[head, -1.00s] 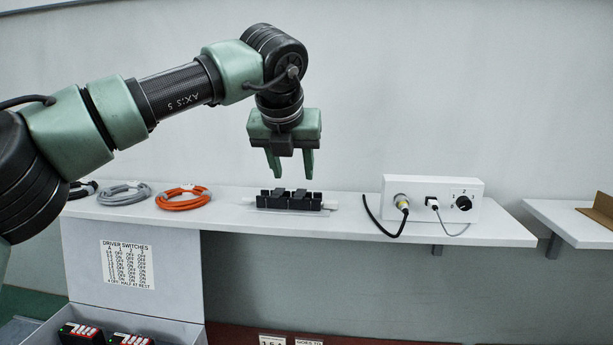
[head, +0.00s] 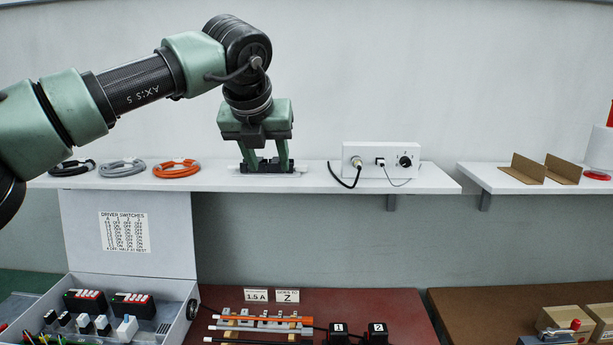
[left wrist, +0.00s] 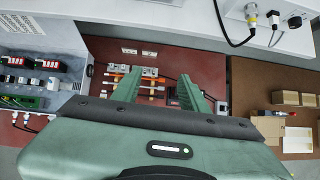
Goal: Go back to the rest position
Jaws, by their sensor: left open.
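My left gripper (head: 265,168) is open in the head view, its green fingers pointing down in front of the white wall shelf (head: 225,180). A dark block on that shelf is mostly hidden behind the fingers. In the left wrist view the two fingers of my left gripper (left wrist: 159,88) stand apart with nothing held between them; the red bench (left wrist: 205,72) lies below. My right gripper is not in view.
The shelf holds coiled black, grey (head: 122,168) and orange (head: 176,169) cables and a white connector box (head: 380,162). Cartons (head: 565,322) stand at lower right.

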